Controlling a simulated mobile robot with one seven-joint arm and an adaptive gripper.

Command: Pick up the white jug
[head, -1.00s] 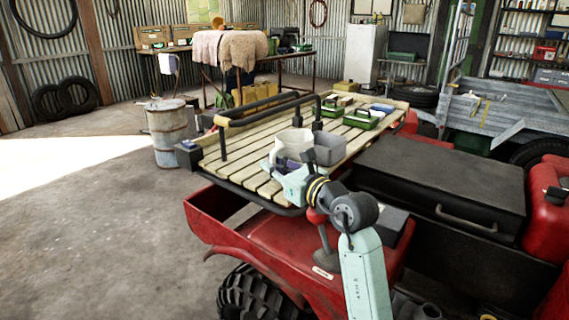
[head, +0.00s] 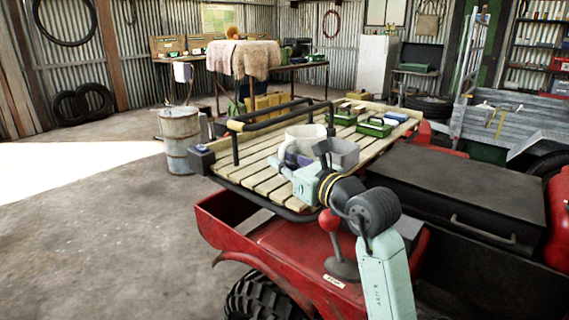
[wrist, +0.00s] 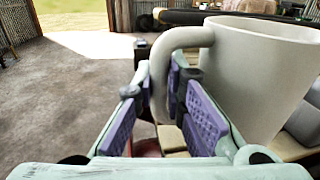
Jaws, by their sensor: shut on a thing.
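The white jug (head: 305,134) is over the slatted wooden rack of the red quad in the head view, upright, beside a grey bin (head: 344,153). In the wrist view the jug (wrist: 262,75) fills the upper right, with its handle (wrist: 180,45) towards me. My gripper (head: 290,160) is at the jug's near left side in the head view. In the wrist view the purple finger pads of my gripper (wrist: 165,97) stand on both sides of the handle and are shut on it. The jug's underside is hidden by my gripper in the head view.
The rack (head: 262,180) has a black tubular rail (head: 275,115) along its far left side. Green trays (head: 375,128) stand farther back on it. A black case (head: 455,185) lies to the right. A rusty drum (head: 180,140) stands on the floor at left, with open floor nearby.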

